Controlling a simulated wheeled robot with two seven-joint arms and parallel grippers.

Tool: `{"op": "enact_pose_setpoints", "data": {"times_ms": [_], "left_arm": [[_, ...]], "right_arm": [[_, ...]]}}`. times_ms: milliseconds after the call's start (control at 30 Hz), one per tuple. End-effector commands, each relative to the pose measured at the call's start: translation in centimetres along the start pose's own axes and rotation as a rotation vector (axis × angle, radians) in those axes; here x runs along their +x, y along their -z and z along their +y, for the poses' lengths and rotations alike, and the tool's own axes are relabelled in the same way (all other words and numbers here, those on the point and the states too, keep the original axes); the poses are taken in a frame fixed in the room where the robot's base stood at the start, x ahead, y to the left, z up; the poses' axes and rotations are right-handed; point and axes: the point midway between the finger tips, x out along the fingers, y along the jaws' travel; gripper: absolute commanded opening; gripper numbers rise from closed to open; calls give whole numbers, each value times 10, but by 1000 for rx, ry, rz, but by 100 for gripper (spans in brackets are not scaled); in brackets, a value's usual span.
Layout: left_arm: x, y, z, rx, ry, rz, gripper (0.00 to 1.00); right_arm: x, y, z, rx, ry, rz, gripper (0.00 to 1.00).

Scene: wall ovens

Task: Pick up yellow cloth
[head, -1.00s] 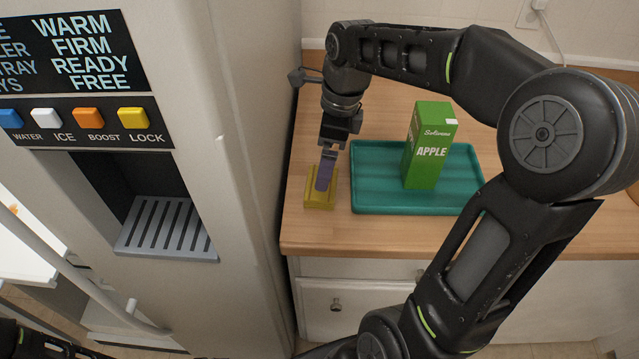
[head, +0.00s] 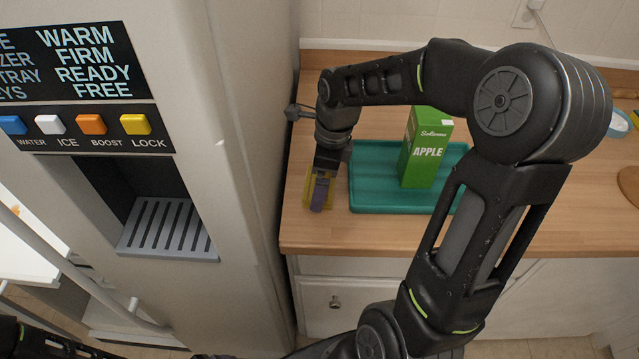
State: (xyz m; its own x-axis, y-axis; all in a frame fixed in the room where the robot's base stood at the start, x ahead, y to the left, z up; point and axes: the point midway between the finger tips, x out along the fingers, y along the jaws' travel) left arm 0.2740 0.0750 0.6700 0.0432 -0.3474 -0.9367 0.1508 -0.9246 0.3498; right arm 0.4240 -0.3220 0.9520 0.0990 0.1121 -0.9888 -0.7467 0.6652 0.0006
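The yellow cloth (head: 308,191) lies on the wooden counter, left of the teal tray. It looks like a small folded square, and my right gripper covers much of it. My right gripper (head: 320,198) points down over the cloth, with a purple-grey finger at or very near its surface. The other finger is hidden, so I cannot tell whether the gripper is open or closed on the cloth. My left gripper is out of view; only dark parts of my arm show at the bottom left.
The teal tray (head: 378,194) is close beside my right gripper and holds an upright green apple carton (head: 427,150). The tall fridge (head: 245,130) with a dispenser bounds the counter on the left. The counter's front strip (head: 340,235) is clear.

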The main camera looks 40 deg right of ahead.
Motion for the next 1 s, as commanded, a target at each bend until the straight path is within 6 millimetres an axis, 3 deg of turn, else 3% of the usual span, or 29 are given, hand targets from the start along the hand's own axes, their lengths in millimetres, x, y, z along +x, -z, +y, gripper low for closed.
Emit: {"op": "enact_pose_setpoints", "data": {"times_ms": [567,1000], "left_arm": [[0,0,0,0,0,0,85],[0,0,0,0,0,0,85]], "right_arm": [[0,0,0,0,0,0,99],[0,0,0,0,0,0,63]]}}
